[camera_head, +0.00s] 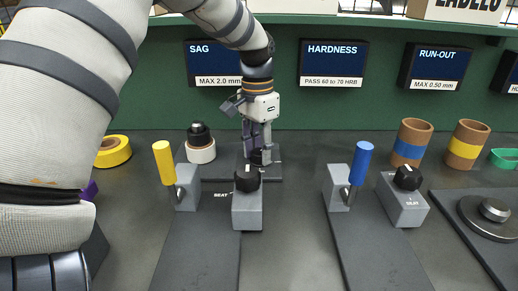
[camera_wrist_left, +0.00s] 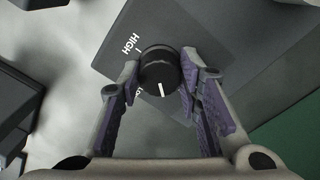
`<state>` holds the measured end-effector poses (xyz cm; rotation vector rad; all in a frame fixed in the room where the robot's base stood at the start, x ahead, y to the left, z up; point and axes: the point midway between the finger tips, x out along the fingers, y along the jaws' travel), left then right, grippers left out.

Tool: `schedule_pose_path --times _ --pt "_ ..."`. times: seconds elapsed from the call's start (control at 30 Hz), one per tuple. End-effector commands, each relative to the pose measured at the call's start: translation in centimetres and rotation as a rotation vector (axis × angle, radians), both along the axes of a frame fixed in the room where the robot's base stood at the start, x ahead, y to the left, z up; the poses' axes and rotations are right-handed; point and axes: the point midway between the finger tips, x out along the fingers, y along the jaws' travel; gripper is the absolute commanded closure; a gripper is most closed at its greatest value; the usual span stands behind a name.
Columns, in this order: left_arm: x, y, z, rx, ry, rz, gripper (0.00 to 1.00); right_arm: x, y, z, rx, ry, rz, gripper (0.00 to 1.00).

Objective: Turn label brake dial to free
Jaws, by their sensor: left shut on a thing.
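A black round dial (camera_wrist_left: 160,72) with a white pointer line stands on a dark plate (camera_wrist_left: 215,25) printed HIGH, with a second word partly hidden. The pointer line faces the bottom of the left wrist view. My left gripper (camera_wrist_left: 160,75) is shut on this dial, one finger on each side. In the head view the left gripper (camera_head: 258,155) points down at the back plate (camera_head: 222,172), hiding most of the dial. I cannot read a label brake or free marking on it. My right gripper is not in view.
Two other black knobs (camera_head: 247,178) (camera_head: 407,177) sit on grey boxes nearer me. Yellow (camera_head: 164,162) and blue (camera_head: 360,163) lever handles stand beside them. A white roll with a black top (camera_head: 200,143) is left of the gripper. A green wall with screens (camera_head: 333,60) rises behind.

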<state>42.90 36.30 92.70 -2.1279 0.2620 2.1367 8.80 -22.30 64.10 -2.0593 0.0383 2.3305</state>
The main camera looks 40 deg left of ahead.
Motion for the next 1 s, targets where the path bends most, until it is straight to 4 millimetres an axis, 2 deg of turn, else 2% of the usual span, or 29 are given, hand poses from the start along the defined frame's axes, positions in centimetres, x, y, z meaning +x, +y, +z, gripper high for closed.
schedule_pose_path --times 0.5,1.0 --pt "-0.05 0.0 0.0 0.001 0.0 0.454 0.96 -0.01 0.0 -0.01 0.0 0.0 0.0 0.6" --pt "-0.07 -0.02 -0.04 0.0 0.0 0.675 0.96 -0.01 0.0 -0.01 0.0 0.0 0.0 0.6"
